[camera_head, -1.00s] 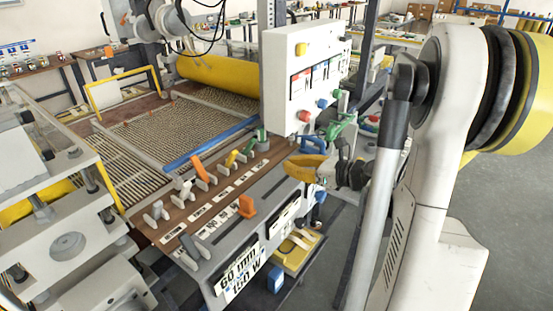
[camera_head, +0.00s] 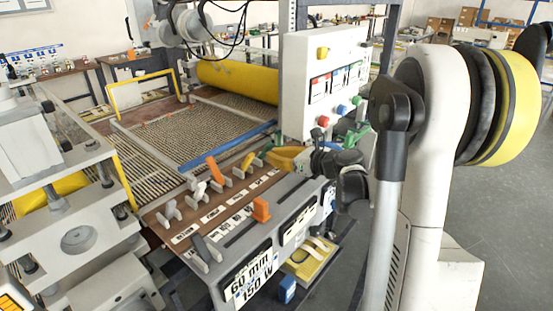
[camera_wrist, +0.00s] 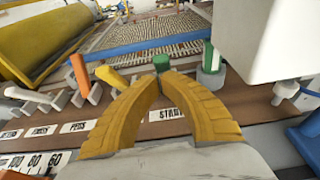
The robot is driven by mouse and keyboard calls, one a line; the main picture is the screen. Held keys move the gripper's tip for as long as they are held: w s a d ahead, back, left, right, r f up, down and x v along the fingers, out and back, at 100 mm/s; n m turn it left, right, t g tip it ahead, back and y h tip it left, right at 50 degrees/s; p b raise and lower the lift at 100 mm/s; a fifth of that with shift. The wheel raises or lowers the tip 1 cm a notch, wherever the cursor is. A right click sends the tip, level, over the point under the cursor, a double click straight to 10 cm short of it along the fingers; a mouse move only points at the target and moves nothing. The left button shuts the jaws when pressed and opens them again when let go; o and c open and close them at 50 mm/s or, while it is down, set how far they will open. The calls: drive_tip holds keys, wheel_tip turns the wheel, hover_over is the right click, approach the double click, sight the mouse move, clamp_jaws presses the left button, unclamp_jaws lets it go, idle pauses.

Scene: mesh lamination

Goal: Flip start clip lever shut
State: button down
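The green start clip lever (camera_wrist: 162,62) shows in the wrist view just beyond my fingertips, behind the START label (camera_wrist: 170,114). Its lower part is hidden by my fingers. My gripper (camera_wrist: 160,76) has yellow ribbed fingers arched together with the tips meeting. I cannot tell whether the tips touch the lever. In the head view my gripper (camera_head: 276,158) is low over the right end of the brown lever strip (camera_head: 160,231), right of the yellow lever (camera_head: 247,163). It largely hides the green lever there.
An orange lever (camera_head: 216,170) and pale levers (camera_head: 197,191) stand to the left along the strip. The white control box (camera_head: 318,85) rises close behind my gripper. A second green post (camera_wrist: 208,55) stands to the right in the wrist view. The mesh bed (camera_head: 205,130) lies behind.

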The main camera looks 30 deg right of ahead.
sight(267, 144)
drive_tip(key=shift+r+p, duration=0.15)
drive_tip(key=shift+p, duration=0.15)
drive_tip(key=shift+w+r+g+p, duration=0.15)
drive_tip(key=shift+g+p, duration=0.15)
drive_tip(key=shift+p, duration=0.1)
drive_tip(key=shift+w+a+r+g+h+p, duration=0.1)
drive_tip(key=shift+w+r+g+h+p, duration=0.2)
drive_tip(key=shift+p, duration=0.4)
drive_tip(key=g+p, duration=0.1)
drive_tip(key=r+p, duration=0.1)
drive_tip(key=p, duration=0.1)
drive_tip(key=shift+w+a+g+h, duration=0.2)
drive_tip(key=shift+w+g+h, duration=0.1)
drive_tip(key=shift+g, duration=0.1)
drive_tip(key=shift+w+a+r+g+h+p, duration=0.25)
drive_tip(key=shift+w+r+g+p, duration=0.25)
drive_tip(key=shift+g+p, duration=0.55)
drive_tip(key=g+p, duration=0.1)
drive_tip(key=w+g+h+p, duration=0.1)
drive_tip(key=shift+w+a+r+p, duration=0.15)
drive_tip(key=shift+w+a+p, duration=0.05)
drive_tip(key=shift+w+p, duration=0.1)
drive_tip(key=w+g, duration=0.1)
drive_tip(key=g+h+p, duration=0.1)
drive_tip(key=g, duration=0.1)
drive_tip(key=shift+w+a, duration=0.3)
drive_tip(key=shift+w, duration=0.1)
drive_tip(key=shift+w+a+p, duration=0.15)
drive_tip(key=shift+w+p, duration=0.2)
drive_tip(key=shift+w, duration=0.15)
